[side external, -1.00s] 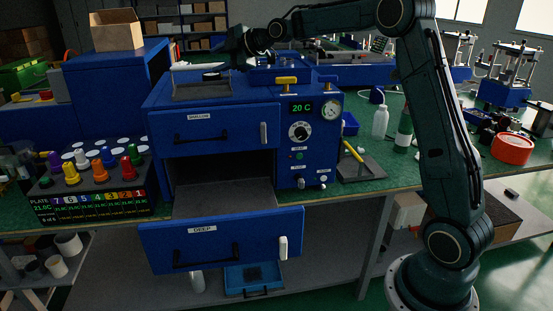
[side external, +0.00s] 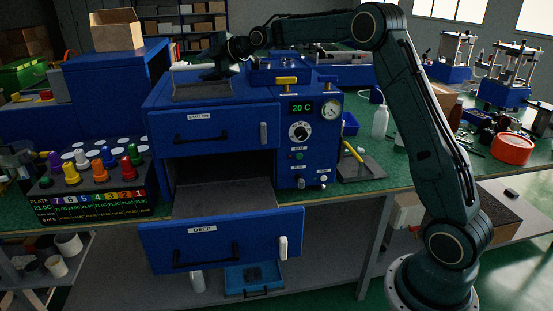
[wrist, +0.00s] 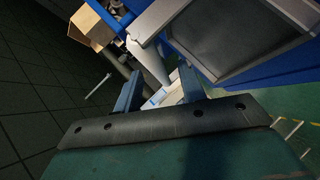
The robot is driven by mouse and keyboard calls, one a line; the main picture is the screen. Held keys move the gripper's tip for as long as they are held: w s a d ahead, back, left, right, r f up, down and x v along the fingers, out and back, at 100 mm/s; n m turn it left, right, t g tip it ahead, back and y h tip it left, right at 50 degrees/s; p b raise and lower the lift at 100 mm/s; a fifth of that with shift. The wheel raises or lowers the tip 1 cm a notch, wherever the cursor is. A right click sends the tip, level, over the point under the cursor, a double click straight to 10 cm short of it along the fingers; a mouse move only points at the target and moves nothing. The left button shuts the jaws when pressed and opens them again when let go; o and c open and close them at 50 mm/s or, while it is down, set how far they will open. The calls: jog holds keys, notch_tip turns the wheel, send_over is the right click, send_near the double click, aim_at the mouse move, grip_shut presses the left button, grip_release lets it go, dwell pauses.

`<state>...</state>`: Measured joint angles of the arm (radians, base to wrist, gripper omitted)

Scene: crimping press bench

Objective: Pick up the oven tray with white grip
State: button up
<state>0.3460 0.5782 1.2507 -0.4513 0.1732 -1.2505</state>
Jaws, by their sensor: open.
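A shallow grey tray (side external: 200,91) with a raised rim lies on top of the blue oven (side external: 225,116). In the wrist view its pale rim and dark floor (wrist: 235,40) fill the upper right. A pale, tapered piece (wrist: 150,62) shows beside the tray's corner; I cannot tell whether it is the tray's white grip. My gripper (side external: 214,73) is over the back right part of the tray in the side view and partly hides it. In the wrist view my gripper (wrist: 158,88) is open, with nothing visibly held between its fingers.
A gold handle (side external: 285,82) stands on the oven top. A cardboard box (side external: 117,30) stands behind, left.

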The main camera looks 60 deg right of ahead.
jog(key=shift+c, duration=0.4)
grip_shut()
jog(key=shift+r, duration=0.1)
jog(key=shift+r, duration=0.1)
notch_tip(320, 180, up, 10)
dwell(0.6)
dwell(0.5)
